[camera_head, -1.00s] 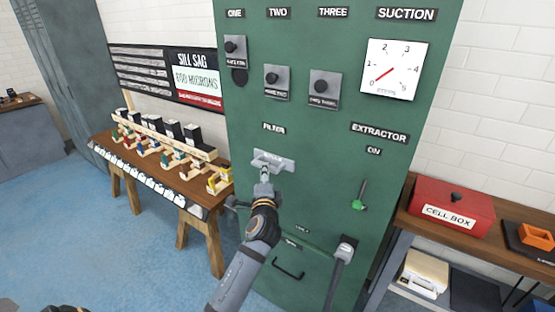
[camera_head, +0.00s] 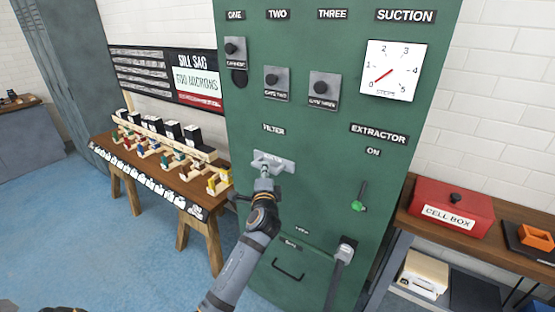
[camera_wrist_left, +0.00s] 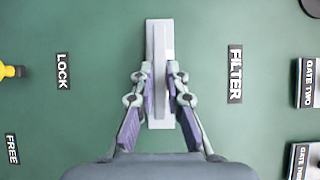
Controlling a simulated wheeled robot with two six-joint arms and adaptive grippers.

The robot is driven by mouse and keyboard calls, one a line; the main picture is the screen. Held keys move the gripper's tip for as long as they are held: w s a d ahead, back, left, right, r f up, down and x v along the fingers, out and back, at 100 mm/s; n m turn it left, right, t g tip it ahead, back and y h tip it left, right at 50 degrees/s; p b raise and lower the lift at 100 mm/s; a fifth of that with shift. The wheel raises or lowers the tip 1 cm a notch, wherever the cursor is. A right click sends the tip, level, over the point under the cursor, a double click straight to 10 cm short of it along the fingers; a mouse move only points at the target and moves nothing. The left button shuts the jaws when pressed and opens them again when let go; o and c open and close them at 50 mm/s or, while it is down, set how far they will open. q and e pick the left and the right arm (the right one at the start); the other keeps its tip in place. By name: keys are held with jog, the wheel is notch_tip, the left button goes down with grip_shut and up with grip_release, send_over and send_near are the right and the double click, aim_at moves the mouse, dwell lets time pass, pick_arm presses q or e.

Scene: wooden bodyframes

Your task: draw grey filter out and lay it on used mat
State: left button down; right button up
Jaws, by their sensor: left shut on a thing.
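The grey filter (camera_head: 283,163) shows as a light grey plate on the green cabinet, under the FILTER label. In the left wrist view the filter (camera_wrist_left: 159,40) is a pale upright plate with a raised grip bar. My left gripper (camera_head: 266,172) is at the filter's front. In the left wrist view my left gripper (camera_wrist_left: 159,95) has its fingers on both sides of the bar, shut on it. How far the filter sits inside the cabinet is hidden. The used mat cannot be made out for certain. My right gripper is not in view.
The green cabinet (camera_head: 320,190) carries gate knobs, a suction dial (camera_head: 393,70) and a green-tipped extractor lever (camera_head: 359,205). A wooden bench (camera_head: 165,185) with small models stands left.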

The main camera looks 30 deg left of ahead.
pick_arm(q)
jog(key=shift+s+a, duration=0.1)
jog(key=shift+s, duration=0.55)
dwell(0.5)
jog(key=shift+s+a+p, duration=0.1)
jog(key=shift+s+p, duration=0.45)
jog(key=shift+s, duration=0.85)
jog(key=s, duration=0.9)
jog(key=shift+a+p, duration=0.35)
jog(key=w, duration=0.6)
jog(key=shift+d, duration=0.25)
jog(key=shift+s, duration=0.1)
